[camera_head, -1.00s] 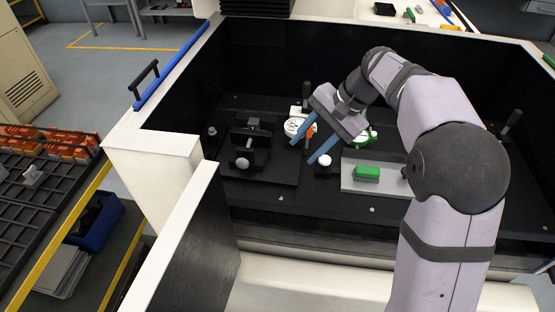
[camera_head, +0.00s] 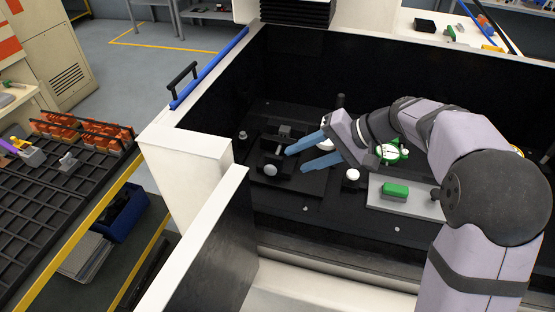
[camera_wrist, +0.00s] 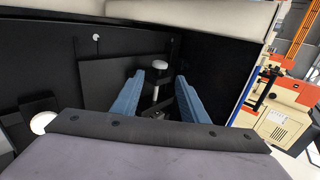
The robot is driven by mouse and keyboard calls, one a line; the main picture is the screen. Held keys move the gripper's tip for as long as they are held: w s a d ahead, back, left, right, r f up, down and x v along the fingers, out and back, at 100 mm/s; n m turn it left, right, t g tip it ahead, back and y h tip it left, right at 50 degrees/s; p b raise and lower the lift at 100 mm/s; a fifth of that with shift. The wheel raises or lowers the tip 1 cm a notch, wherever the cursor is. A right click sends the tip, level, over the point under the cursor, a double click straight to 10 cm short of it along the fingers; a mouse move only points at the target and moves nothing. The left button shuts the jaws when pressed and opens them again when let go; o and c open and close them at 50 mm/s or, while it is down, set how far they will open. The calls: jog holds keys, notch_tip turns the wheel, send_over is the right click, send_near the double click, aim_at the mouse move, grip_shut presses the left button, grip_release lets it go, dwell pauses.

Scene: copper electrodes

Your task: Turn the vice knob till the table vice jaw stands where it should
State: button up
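The dark table vice (camera_head: 284,131) stands on a black plate at the left of the machine bed in the head view. Its pale round knob (camera_head: 270,170) faces the front; in the wrist view the knob (camera_wrist: 160,64) shows on a thin shaft, beyond and between my fingers. My gripper (camera_head: 295,159) has its two blue fingers spread and empty. They point left toward the vice, just right of the knob and apart from it. In the wrist view the gripper (camera_wrist: 160,78) partly hides the vice body, and the jaw's exact position is hard to make out.
A second white knob (camera_head: 352,174) stands on a black block right of the vice. A grey plate (camera_head: 425,208) with a green block (camera_head: 395,192) and a green-and-white round part (camera_head: 391,151) lie farther right. Tall enclosure walls (camera_head: 195,165) bound the bed.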

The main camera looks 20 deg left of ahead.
aim_at(275, 168)
jog(key=shift+b+x, duration=1.3)
jog(key=shift+x, duration=2.55)
jog(key=shift+a+f, duration=0.2)
jog(key=shift+a, duration=0.05)
jog(key=c, duration=0.9)
jog(key=shift+o, duration=0.2)
